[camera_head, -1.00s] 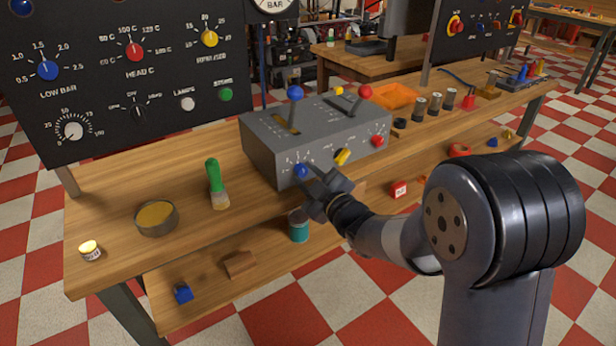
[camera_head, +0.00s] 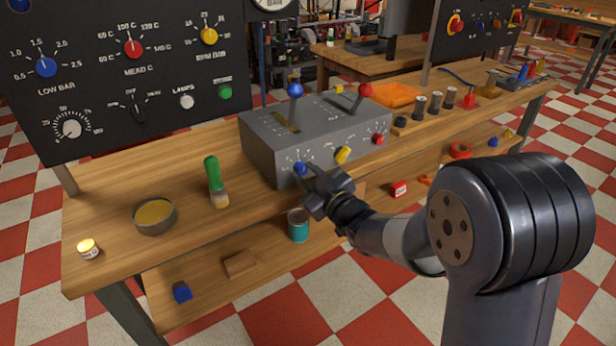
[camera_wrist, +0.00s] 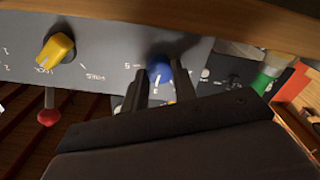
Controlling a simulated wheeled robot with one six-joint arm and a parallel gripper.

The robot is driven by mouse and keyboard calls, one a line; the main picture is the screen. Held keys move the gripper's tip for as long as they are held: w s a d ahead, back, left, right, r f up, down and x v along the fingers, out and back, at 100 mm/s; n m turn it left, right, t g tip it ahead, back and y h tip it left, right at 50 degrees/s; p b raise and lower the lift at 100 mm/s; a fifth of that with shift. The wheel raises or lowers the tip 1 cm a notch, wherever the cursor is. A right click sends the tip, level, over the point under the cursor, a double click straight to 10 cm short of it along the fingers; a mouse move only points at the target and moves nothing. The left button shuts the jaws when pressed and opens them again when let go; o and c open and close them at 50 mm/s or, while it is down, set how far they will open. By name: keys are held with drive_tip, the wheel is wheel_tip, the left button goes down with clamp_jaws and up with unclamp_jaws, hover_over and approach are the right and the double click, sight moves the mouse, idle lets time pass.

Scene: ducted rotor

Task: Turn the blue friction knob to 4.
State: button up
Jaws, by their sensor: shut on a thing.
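The grey control box (camera_head: 262,148) stands on the wooden bench. The blue friction knob (camera_head: 299,168) is at the left end of its front face, inside a numbered dial. In the wrist view the blue knob (camera_wrist: 160,68) sits between the two dark fingers, with numerals such as 5 and 3 around it. My gripper (camera_head: 305,172) is shut on this knob, and it also shows in the wrist view (camera_wrist: 161,80). The fingers hide part of the dial, so I cannot tell the number the knob points to.
A yellow knob (camera_head: 343,155) and a red knob (camera_head: 379,139) sit to the right on the same face. Blue-topped (camera_head: 295,90) and red-topped (camera_head: 365,90) levers rise from the box top. A green-handled brush (camera_head: 215,180) and a round tin (camera_head: 155,215) lie left.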

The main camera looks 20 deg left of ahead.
drive_tip(key=m, duration=0.5)
drive_tip(key=shift+m, duration=0.7)
drive_tip(key=o, duration=1)
drive_tip(key=shift+d, duration=0.1)
drive_tip(key=v, duration=1)
drive_tip(key=shift+s+d+p, duration=0.2)
drive_tip(key=shift+s+p, duration=0.05)
drive_tip(key=shift+p, duration=0.1)
